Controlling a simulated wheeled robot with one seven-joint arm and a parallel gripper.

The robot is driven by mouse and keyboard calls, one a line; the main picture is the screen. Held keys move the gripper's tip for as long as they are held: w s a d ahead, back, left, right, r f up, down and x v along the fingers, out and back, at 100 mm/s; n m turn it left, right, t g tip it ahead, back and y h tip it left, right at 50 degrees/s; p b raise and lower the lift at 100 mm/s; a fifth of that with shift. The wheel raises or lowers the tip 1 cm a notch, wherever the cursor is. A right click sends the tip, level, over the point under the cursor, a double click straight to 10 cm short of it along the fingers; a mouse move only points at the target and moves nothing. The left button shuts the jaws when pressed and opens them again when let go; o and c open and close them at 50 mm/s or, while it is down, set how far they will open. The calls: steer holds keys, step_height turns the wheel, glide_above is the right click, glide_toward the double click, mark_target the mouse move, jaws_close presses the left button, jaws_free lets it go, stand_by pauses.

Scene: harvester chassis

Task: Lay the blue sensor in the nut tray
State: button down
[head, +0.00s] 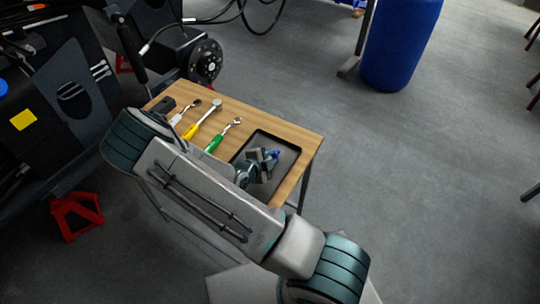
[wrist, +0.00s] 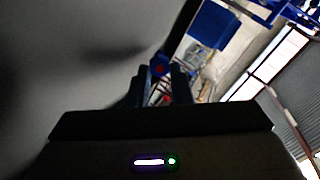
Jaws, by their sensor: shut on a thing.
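The blue sensor (head: 276,154) shows as a small blue piece at the tip of my gripper (head: 267,157) in the head view. My gripper is shut on it, over the dark nut tray (head: 286,168) at the right end of the wooden table. I cannot tell whether the sensor touches the tray floor. In the wrist view the dark fingers (wrist: 160,88) have a blue part of the sensor (wrist: 158,66) between them. My arm hides the near-left part of the tray, and no nuts can be made out.
A green-handled wrench (head: 222,136), a yellow-handled ratchet (head: 204,120), a white-handled tool (head: 186,112) and a black block (head: 164,104) lie on the table (head: 252,121) left of the tray. The harvester chassis (head: 60,85) stands at left. A blue barrel (head: 400,45) stands behind.

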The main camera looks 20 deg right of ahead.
steer(key=shift+f, duration=0.25)
steer(key=c, duration=1.2)
jaws_free()
steer(key=shift+c, duration=0.2)
steer(key=shift+s+a, duration=0.1)
steer(key=v, duration=1.3)
steer(key=shift+a+r+b, duration=0.2)
steer(key=shift+r+b, duration=0.05)
steer(key=shift+b, duration=0.15)
steer(key=shift+s, duration=0.1)
